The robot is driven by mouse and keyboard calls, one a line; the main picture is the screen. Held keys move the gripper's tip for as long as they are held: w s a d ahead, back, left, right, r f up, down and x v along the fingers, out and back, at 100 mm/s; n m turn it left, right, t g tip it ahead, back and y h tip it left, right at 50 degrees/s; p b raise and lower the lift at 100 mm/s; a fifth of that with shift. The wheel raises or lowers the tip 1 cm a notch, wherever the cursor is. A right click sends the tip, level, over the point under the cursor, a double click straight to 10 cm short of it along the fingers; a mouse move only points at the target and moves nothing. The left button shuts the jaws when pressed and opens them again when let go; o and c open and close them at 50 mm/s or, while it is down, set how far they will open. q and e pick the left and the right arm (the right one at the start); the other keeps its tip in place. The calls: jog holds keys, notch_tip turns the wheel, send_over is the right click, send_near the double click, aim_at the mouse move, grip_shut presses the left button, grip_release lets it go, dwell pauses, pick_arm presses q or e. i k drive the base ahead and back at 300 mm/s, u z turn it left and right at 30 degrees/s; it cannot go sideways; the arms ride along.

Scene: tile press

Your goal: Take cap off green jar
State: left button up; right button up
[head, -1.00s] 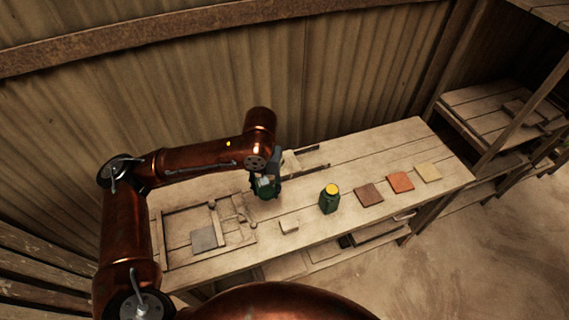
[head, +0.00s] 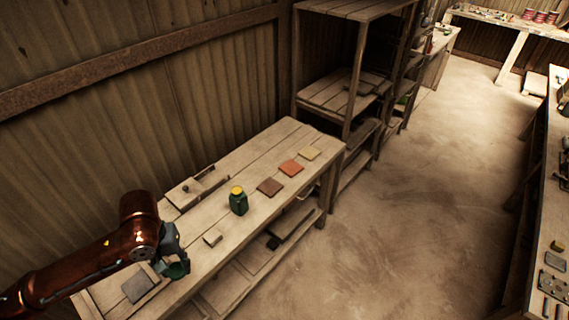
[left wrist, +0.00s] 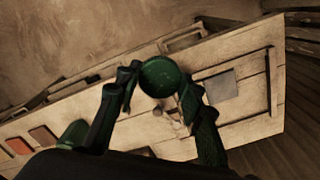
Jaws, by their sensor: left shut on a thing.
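The green jar (head: 239,204) stands upright on the wooden workbench (head: 228,168), and its top shows yellow. Its green body also shows at the lower left of the left wrist view (left wrist: 75,134). My left gripper (head: 176,262) is shut on a round dark green cap (left wrist: 160,77), held between its fingers over the left part of the bench, apart from the jar. In the head view the cap (head: 176,270) hangs below the fingers. My right gripper is not in view.
Brown (head: 270,187), orange (head: 292,168) and yellow (head: 309,154) tiles lie right of the jar. A small wooden block (head: 213,238) lies left of it. A grey tile (head: 138,288) is at the bench's left end. Shelves (head: 345,90) stand beyond the bench.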

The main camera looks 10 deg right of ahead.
aim_at(239, 204)
jog(key=z, duration=0.7)
jog(key=i, duration=0.7)
jog(key=z, duration=0.95)
jog(key=i, duration=0.85)
jog(key=u, duration=0.5)
jog(key=i, duration=0.85)
jog(key=u, duration=0.75)
